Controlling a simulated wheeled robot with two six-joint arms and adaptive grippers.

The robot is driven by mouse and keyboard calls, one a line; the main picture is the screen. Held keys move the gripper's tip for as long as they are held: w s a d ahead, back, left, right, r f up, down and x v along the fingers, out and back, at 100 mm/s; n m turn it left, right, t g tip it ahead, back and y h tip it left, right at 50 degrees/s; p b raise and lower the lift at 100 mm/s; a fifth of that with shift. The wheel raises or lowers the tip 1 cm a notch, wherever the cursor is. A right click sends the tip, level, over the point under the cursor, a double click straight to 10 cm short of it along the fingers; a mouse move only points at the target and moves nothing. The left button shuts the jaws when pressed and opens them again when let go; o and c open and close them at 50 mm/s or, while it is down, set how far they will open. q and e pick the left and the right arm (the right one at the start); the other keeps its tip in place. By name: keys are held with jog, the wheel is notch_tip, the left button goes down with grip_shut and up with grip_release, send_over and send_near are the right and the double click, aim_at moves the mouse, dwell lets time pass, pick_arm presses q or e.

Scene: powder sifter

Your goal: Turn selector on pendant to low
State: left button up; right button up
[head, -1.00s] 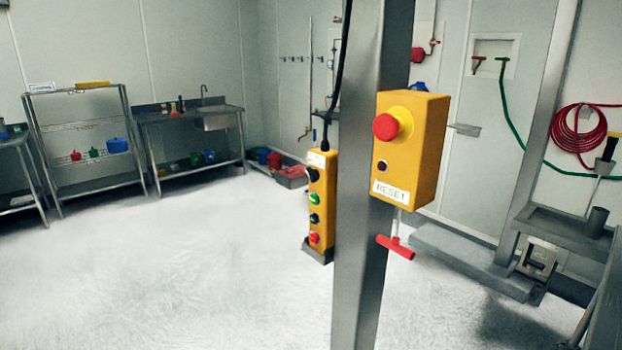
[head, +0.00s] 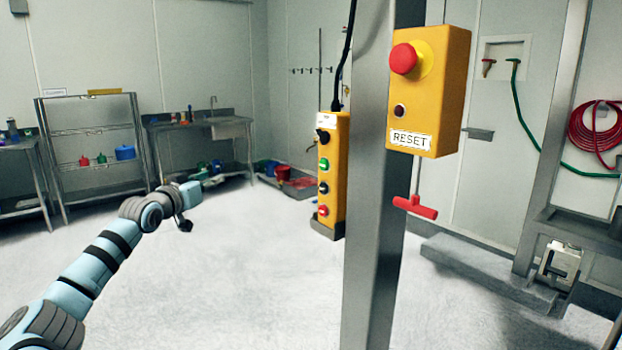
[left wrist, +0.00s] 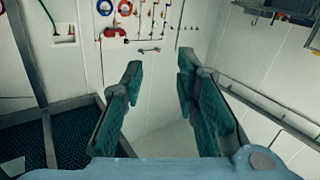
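The yellow pendant (head: 333,172) hangs upright on the left side of the metal post in the head view. It has a black selector knob (head: 322,135) at the top, with green, dark and red buttons below it. A black cable runs up from it. I cannot read which position the selector is in. My left gripper (head: 184,222) is left of the pendant, apart from it. In the left wrist view its two fingers (left wrist: 160,102) are spread with nothing between them; the pendant does not show there. My right gripper is in neither view.
The metal post (head: 380,230) stands in the middle. It carries a yellow reset box (head: 430,90) with a red button, and a red T-handle (head: 415,207) is below. Shelves (head: 95,145) and a sink bench (head: 200,135) are at the back left. The floor between is clear.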

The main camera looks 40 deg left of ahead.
pick_arm(q)
jog(key=s+d+r+t+h+b, duration=0.1)
jog(key=s+d+r+t+h, duration=0.15)
jog(key=d+r, duration=0.7)
jog(key=g+h, duration=0.2)
jog(key=h, duration=0.7)
send_near(317, 135)
jog(key=p+x, duration=0.7)
jog(key=p, duration=0.8)
jog(key=shift+w+d+r, duration=0.1)
jog(key=shift+w, duration=0.3)
jog(key=shift+w+d, duration=0.15)
jog(key=shift+w, duration=0.1)
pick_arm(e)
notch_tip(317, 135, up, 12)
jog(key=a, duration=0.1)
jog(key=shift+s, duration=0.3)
pick_arm(q)
jog(key=shift+s, duration=0.1)
grip_shut()
